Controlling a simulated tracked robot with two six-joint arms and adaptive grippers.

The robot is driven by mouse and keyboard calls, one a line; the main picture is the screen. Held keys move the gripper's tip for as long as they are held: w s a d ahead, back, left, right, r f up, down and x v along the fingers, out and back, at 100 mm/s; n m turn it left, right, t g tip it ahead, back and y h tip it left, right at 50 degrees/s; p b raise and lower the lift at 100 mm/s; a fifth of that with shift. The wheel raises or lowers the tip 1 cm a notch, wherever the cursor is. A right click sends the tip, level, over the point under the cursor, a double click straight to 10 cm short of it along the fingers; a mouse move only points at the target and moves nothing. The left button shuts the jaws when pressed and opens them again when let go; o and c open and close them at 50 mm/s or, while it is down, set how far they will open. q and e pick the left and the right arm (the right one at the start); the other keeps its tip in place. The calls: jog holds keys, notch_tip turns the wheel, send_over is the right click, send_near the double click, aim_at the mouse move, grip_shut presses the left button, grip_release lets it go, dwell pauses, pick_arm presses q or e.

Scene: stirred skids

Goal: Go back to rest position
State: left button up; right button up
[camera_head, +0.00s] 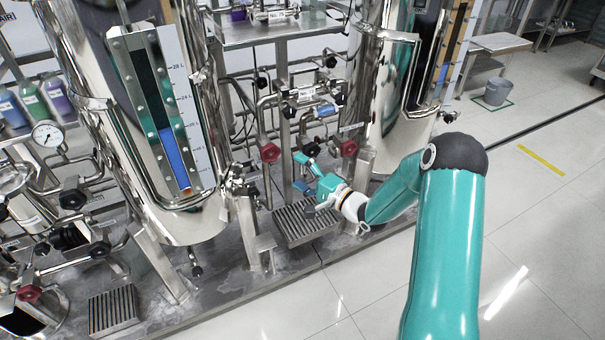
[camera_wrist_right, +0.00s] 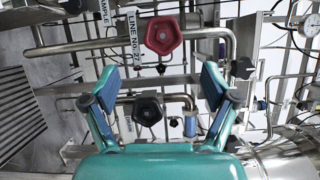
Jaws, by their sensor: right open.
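My right gripper (camera_head: 301,172) reaches in from the right, low between the two steel tanks, in front of the pipework. In the right wrist view its two fingers (camera_wrist_right: 160,86) are spread wide with nothing between their tips. A red valve knob (camera_wrist_right: 163,35) shows beyond and above the fingertips, and a black knob (camera_wrist_right: 147,110) shows in the gap between the fingers, farther back. I see no contact with either knob. My left gripper is not in view.
A large steel tank (camera_head: 110,150) stands left of the gripper and another (camera_head: 385,90) behind it to the right. A red knob (camera_head: 270,153) sits on the piping close to the gripper. A floor grate (camera_head: 303,222) lies below.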

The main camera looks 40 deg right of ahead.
jog(key=shift+s, duration=0.5)
jog(key=shift+w, duration=0.1)
